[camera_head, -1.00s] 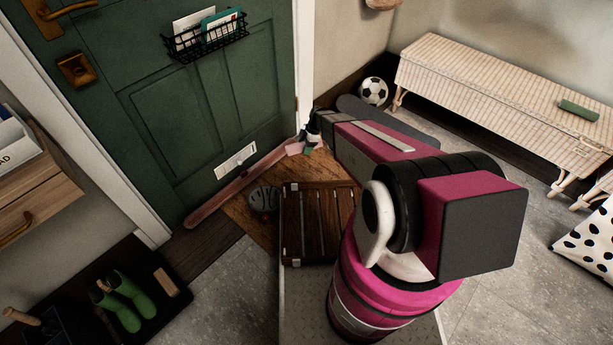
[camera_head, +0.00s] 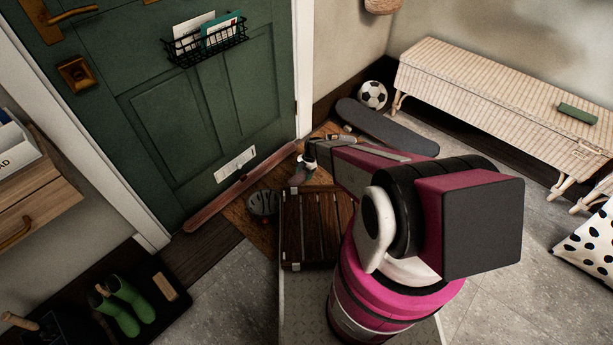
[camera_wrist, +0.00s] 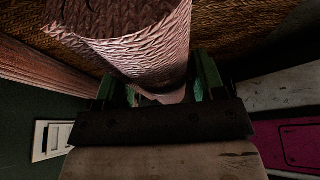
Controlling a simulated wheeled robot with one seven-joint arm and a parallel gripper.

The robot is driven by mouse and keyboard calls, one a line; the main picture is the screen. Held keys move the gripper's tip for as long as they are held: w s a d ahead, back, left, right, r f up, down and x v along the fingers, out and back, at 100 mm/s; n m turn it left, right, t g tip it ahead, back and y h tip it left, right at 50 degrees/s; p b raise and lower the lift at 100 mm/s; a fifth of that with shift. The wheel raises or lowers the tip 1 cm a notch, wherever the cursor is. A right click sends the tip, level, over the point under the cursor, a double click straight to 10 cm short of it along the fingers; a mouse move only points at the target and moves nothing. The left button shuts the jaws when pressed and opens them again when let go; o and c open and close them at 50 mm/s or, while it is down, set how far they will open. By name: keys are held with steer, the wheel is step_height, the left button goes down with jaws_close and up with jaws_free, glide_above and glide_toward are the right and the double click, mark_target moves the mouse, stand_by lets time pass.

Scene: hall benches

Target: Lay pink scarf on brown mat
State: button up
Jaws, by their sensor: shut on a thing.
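The pink scarf (camera_wrist: 145,50) is a knitted, rolled-looking piece. In the wrist view it stands out from between my gripper's green fingers. My gripper (camera_wrist: 155,92) is shut on it. In the head view my gripper (camera_head: 305,168) is small and low in front of the green door, with a bit of the scarf (camera_head: 299,178) below it. The brown mat (camera_head: 238,214) lies on the floor by the door, partly hidden by other things and my arm. Its woven surface (camera_wrist: 235,25) is behind the scarf in the wrist view. I cannot tell whether the scarf touches it.
A skateboard (camera_head: 388,128) and football (camera_head: 372,95) lie right. Green boots (camera_head: 125,300) stand at lower left.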

steer(key=w+f, duration=0.1)
steer(key=w+d+f, duration=0.1)
steer(key=w, duration=0.1)
steer(key=w+f, duration=0.1)
steer(key=shift+w+d, duration=0.35)
steer(key=shift+w, duration=0.05)
steer(key=shift+s+f, duration=0.1)
steer(key=shift+f, duration=1.8)
steer(key=shift+f, duration=0.1)
steer(key=o, duration=0.9)
steer(key=shift+o, duration=0.2)
steer(key=v, duration=1.2)
steer(key=s+d+r+m+t+h, duration=0.1)
steer(key=s+d+r+m, duration=0.2)
steer(key=s+r+m, duration=0.5)
steer(key=s+d+r+m+t+h, duration=0.1)
steer(key=s+d+r+m, duration=0.3)
steer(key=s+r+m, duration=0.5)
steer(key=s+d+r+m+t+h, duration=0.1)
steer(key=s+d+r+m, duration=0.2)
steer(key=r, duration=2.3)
steer(key=s+m, duration=0.5)
steer(key=m, duration=0.2)
steer(key=shift+s+d, duration=0.3)
